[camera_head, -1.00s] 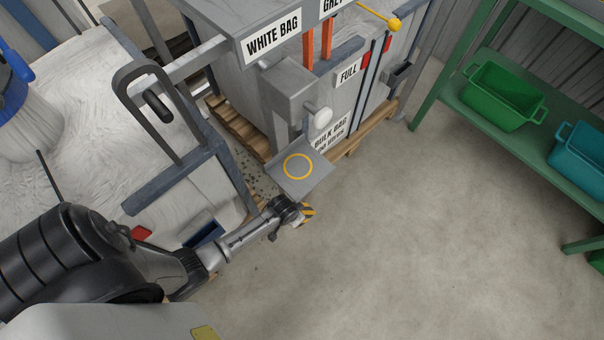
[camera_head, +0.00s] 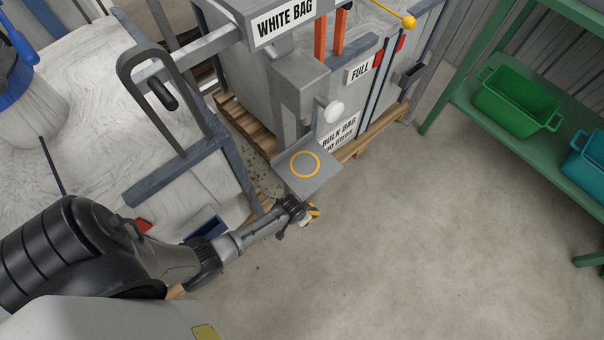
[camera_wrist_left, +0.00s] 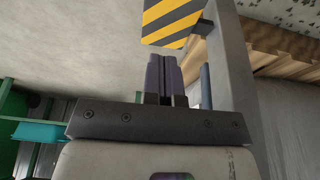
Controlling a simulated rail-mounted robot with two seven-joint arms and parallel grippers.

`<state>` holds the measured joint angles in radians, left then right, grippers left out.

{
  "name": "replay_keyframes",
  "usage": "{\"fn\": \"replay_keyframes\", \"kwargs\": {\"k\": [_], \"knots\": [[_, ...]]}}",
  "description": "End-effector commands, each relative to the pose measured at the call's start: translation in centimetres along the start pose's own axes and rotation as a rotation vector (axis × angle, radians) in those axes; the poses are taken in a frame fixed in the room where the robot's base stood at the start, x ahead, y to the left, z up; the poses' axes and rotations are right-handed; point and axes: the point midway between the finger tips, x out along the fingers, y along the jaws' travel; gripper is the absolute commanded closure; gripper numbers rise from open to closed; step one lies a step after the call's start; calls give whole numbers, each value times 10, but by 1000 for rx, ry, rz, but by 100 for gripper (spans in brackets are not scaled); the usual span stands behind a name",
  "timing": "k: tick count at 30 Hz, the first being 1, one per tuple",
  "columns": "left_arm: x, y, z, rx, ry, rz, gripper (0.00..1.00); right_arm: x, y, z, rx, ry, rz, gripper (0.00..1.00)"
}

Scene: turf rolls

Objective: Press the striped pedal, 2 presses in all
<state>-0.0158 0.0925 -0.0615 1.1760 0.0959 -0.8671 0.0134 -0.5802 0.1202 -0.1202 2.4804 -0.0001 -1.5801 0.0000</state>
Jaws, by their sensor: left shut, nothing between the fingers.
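The striped pedal (camera_wrist_left: 174,24) is a yellow-and-black plate at the top of the left wrist view, beside a grey post. In the head view only a small part of the striped pedal (camera_head: 314,210) shows beyond my left gripper (camera_head: 296,208), which hides the rest. My left gripper is shut and empty. Its dark fingers (camera_wrist_left: 162,75) point toward the pedal's lower edge in the wrist view; I cannot tell whether they touch it. My right gripper is not in view.
A grey plate with a yellow ring (camera_head: 305,164) sits just above the pedal, under a post with a white knob (camera_head: 333,111). A pallet (camera_head: 248,122) and bag frames stand left and behind. A green rack (camera_head: 470,110) with bins stands right. Open floor lies between.

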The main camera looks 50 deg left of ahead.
Motion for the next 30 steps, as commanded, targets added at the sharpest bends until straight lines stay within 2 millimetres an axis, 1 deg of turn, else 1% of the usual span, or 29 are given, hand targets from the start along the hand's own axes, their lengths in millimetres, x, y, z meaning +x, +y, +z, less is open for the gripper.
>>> {"fn": "replay_keyframes", "kwargs": {"k": [1, 3, 9, 12, 19, 30], "knots": [[15, 0, 2, -1, -1, 0, 100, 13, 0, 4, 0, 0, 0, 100], [26, 0, 2, 0, -1, 0, 100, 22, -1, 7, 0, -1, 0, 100], [52, 0, 2, 0, -1, 0, 100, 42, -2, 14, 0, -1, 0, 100], [61, 0, 1, 0, 0, 0, 100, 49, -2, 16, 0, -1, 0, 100], [73, 0, 1, 1, -1, 0, 100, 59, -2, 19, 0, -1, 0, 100], [74, 0, 1, 0, -1, 0, 100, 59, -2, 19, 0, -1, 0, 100]]}}
